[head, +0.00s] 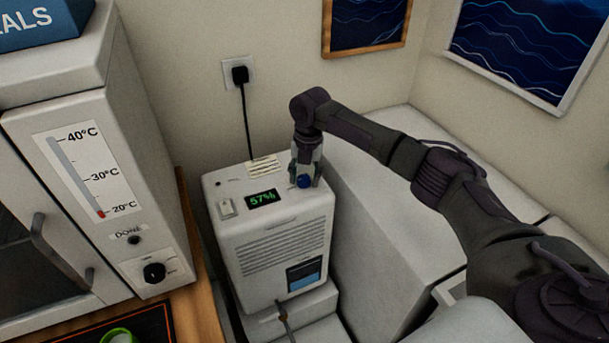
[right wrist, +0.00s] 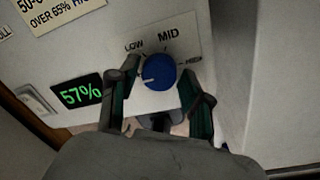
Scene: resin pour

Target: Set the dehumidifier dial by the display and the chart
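The white dehumidifier (head: 272,232) stands by the wall. Its green display (head: 262,198) reads 57%, also in the right wrist view (right wrist: 82,95). The blue dial (right wrist: 157,72) has LOW, MID and a partly readable HIGH mark around it; its white pointer line points left, below LOW. The chart (head: 264,167) lies behind the display; in the right wrist view its cut-off text (right wrist: 62,12) shows "50-6" and "OVER 65% HI". My right gripper (head: 304,182) is over the dial, pointing down. Its open fingers (right wrist: 160,100) straddle the dial's near side, with visible gaps. My left gripper is out of view.
A white oven-like cabinet (head: 125,185) with a temperature scale and black knob stands at left on a wooden counter (head: 200,290). A power cord runs from the wall socket (head: 238,73) behind the dehumidifier. A white block (head: 375,215) stands close on its right.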

